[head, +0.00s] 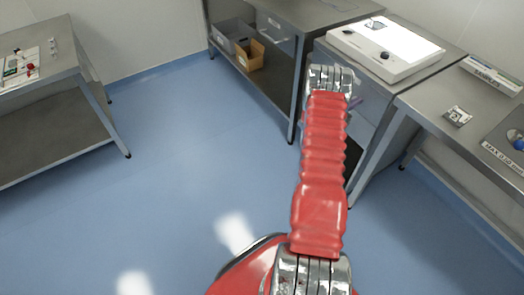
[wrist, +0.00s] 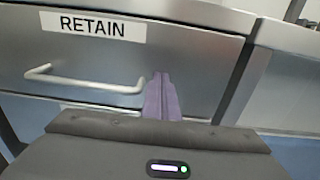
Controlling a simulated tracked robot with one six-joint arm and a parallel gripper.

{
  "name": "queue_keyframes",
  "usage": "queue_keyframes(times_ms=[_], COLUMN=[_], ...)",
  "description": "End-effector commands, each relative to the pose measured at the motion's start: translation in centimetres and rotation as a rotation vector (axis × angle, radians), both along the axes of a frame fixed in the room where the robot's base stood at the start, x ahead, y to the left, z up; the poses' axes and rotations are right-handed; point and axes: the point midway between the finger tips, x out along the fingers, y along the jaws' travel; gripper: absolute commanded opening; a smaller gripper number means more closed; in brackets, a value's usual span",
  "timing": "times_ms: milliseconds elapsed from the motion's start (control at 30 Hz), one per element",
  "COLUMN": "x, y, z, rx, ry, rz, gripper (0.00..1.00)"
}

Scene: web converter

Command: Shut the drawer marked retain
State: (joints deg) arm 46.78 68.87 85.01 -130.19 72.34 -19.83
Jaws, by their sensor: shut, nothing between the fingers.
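The drawer marked RETAIN (wrist: 205,55) fills most of the wrist view, a grey metal front with a white label (wrist: 93,27) at upper left. A pale bar handle (wrist: 90,82) sits below the label. My gripper (wrist: 160,78) is shut and empty, its purple fingers together in front of the drawer face, just right of the handle. I cannot tell whether the fingertips touch the face. In the head view my red arm covers much of the cabinet, with a bit of purple finger (head: 354,103) showing beside it. How far the drawer stands out is unclear.
A light box (head: 385,48) stands on the bench above the cabinet. A bench with a grey bin (head: 232,35) and a cardboard box (head: 250,55) on its shelf stands to the left. A samples bench (head: 470,95) is right. The blue floor (head: 190,150) is clear.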

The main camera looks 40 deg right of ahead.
Motion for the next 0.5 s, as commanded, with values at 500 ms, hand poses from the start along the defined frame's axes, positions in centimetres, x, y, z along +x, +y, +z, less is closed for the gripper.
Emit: queue_keyframes(times_ms=[500], x=[0.0], y=[2.9], z=[0.2], rx=[-0.001], ry=[-0.002], rz=[-0.003], gripper=[0.00])
